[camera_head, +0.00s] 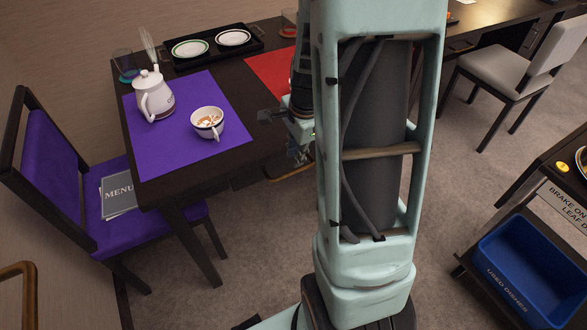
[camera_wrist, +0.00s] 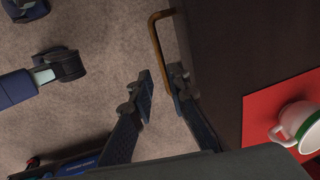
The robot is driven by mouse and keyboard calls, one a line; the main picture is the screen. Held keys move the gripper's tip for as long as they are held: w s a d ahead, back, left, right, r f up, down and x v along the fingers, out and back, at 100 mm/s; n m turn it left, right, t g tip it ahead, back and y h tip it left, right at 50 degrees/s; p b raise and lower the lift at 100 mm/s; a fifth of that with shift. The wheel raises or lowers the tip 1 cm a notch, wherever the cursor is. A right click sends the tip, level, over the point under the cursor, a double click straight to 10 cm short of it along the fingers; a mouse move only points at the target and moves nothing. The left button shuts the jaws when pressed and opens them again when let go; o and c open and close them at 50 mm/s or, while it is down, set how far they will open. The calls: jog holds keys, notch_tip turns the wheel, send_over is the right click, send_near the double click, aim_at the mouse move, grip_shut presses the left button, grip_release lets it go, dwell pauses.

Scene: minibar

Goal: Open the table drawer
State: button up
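The dark table (camera_head: 262,150) has a drawer low at its near edge, mostly hidden by my arm in the head view. In the wrist view a brown, U-shaped drawer handle (camera_wrist: 154,35) stands out from the dark drawer front (camera_wrist: 187,45). My gripper (camera_wrist: 160,80) is open, with its fingertips apart near the handle's lower end in that picture. One finger is on the outer side of the handle; the other is by the drawer front. I cannot tell whether either touches it. My column hides much of the gripper in the head view.
On the table are a purple mat (camera_head: 175,150) with a white teapot (camera_head: 153,97) and cup (camera_head: 207,122), and a black tray (camera_head: 188,65). A purple chair (camera_head: 55,180) stands left. A cart with a blue bin (camera_head: 530,270) is right. Carpet is free between.

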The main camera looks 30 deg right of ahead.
aim_at(292, 172)
jog(key=f, duration=0.2)
jog(key=w+f+b, duration=0.1)
jog(key=f, duration=0.4)
jog(key=shift+w+b, duration=0.25)
jog(key=shift+b, duration=0.1)
grip_shut()
